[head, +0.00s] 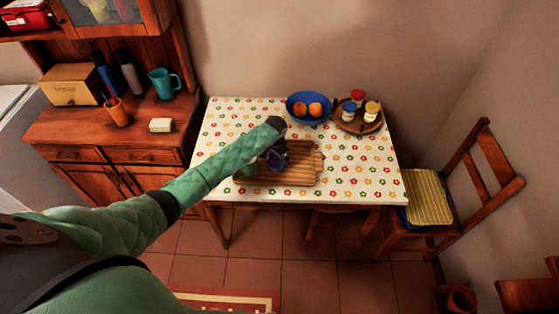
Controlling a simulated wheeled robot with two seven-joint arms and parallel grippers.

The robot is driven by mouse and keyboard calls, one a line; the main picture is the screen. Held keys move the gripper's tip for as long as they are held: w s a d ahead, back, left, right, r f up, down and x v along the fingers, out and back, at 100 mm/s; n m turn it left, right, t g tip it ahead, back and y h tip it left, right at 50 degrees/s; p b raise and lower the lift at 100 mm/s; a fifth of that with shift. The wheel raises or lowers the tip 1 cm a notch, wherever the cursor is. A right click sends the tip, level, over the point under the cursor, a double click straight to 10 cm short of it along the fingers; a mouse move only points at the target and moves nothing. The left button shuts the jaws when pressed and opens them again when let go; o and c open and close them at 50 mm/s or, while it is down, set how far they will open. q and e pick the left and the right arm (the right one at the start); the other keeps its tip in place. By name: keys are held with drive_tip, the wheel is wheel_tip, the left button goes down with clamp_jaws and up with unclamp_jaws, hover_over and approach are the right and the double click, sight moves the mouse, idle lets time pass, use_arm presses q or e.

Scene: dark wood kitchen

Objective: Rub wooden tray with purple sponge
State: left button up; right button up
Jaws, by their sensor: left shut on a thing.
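The wooden tray (305,163), with a slatted, striped surface, lies on the flower-patterned table near its front edge. My left arm reaches in from the left, and my left gripper (275,150) is over the left part of the tray. It is shut on a small dark purple thing (278,162), which looks like the purple sponge. The sponge is partly hidden by the gripper, and I cannot tell for sure whether it touches the tray. The tray's left end is hidden by my arm. My right gripper is not in view.
A blue bowl with oranges (297,107) and a round brown tray with jars (359,122) stand at the back of the table (370,180). A chair with a yellow cushion (428,196) is at the right. A wooden sideboard (115,140) stands at the left.

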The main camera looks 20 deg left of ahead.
sight(266, 165)
use_arm(q)
drive_tip(key=shift+s+a+f, duration=0.1)
drive_tip(key=shift+s+a, duration=0.1)
drive_tip(key=shift+a, duration=0.5)
drive_tip(key=shift+s+a+r, duration=0.1)
drive_tip(key=shift+s+a, duration=0.1)
drive_tip(key=shift+a, duration=0.45)
drive_tip(key=shift+s+a+f, duration=0.1)
drive_tip(key=shift+s+a, duration=0.1)
drive_tip(key=shift+a, duration=0.5)
drive_tip(key=shift+f, duration=0.1)
drive_tip(key=shift+d, duration=0.1)
drive_tip(key=shift+w+d, duration=0.2)
drive_tip(key=shift+d, duration=0.8)
drive_tip(key=shift+w+d+r, duration=0.1)
drive_tip(key=shift+w+d, duration=0.1)
drive_tip(key=shift+d, duration=0.45)
drive_tip(key=shift+w+d+r, duration=0.1)
drive_tip(key=shift+w+d, duration=0.15)
drive_tip(key=shift+d, duration=0.45)
drive_tip(key=shift+w+d, duration=0.2)
drive_tip(key=shift+d, duration=0.45)
drive_tip(key=shift+a, duration=0.1)
drive_tip(key=shift+r, duration=3.05)
drive_tip(key=shift+r, duration=0.1)
